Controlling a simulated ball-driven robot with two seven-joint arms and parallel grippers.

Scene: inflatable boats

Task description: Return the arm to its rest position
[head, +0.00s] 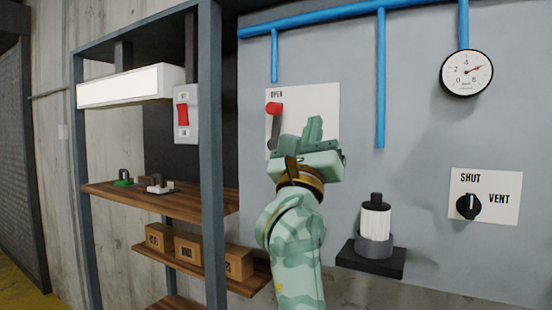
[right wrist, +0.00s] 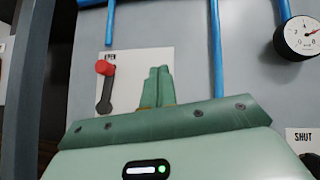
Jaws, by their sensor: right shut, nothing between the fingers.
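My right gripper (head: 314,130) is raised in front of the white OPEN plate (head: 325,100) on the grey panel. Its fingers are shut together with nothing between them, and they also show in the right wrist view (right wrist: 157,85). A lever with a red knob (head: 273,108) is on the plate, left of the fingers; it also shows in the right wrist view (right wrist: 105,68), apart from them. The knob is at the top, near the word OPEN. My right arm comes up from the bottom of the head view and hides the plate's lower part. My left gripper is not in view.
A shelf unit (head: 211,150) stands left of my arm, with boxes (head: 187,246) on a lower board. Blue pipes (head: 381,80) and a gauge (head: 466,73) are on the panel. A SHUT/VENT knob (head: 467,206) and a white-and-black cylinder (head: 375,220) on a bracket are at right.

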